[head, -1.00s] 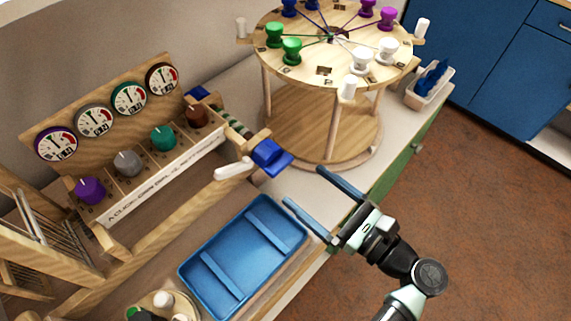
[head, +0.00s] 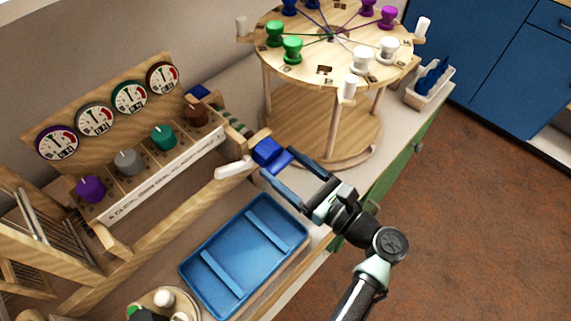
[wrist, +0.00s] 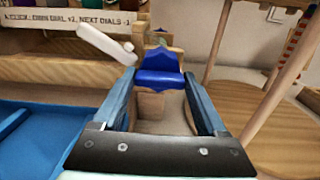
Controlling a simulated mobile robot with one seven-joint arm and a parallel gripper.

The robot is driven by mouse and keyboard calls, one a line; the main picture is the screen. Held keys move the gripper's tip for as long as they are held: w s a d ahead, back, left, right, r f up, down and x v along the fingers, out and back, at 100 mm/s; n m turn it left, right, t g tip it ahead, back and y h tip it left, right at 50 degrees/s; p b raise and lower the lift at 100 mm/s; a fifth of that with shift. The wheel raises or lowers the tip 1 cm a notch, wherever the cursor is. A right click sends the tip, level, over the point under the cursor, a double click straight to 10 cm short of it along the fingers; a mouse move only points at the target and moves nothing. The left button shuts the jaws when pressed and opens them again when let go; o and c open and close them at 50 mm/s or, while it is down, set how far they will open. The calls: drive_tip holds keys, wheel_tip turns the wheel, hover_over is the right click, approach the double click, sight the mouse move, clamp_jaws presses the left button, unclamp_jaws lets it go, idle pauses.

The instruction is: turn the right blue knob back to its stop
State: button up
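The right blue knob (head: 267,150) sits on the right end of the wooden bead frame, with a bar grip across its face. In the wrist view the knob (wrist: 159,62) is straight ahead, its bar lying roughly level. My gripper (head: 278,161) is open, with one blue finger on either side of the bar. In the wrist view the fingertips (wrist: 159,82) flank the bar with gaps, and I cannot tell if either touches it. Another blue piece (head: 198,92) shows at the back of the frame.
A white lever (head: 234,168) sticks out just left of the knob. A blue tray (head: 222,285) lies in front. A round two-tier wooden stand (head: 325,75) with coloured pegs is close behind on the right. A panel with several dials (head: 95,121) stands left.

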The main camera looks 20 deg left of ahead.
drive_tip(key=c, duration=0.6)
drive_tip(key=shift+c, duration=0.2)
drive_tip(key=shift+n, duration=0.4)
drive_tip(key=n, duration=0.3)
drive_tip(key=shift+n, duration=0.4)
drive_tip(key=n+b, duration=0.2)
drive_tip(key=n, duration=0.2)
drive_tip(key=shift+f, duration=0.15)
drive_tip(key=shift+s+n+b, duration=0.1)
drive_tip(key=shift+n+b, duration=2.7)
drive_tip(key=shift+n, duration=2)
drive_tip(key=o, duration=1.3)
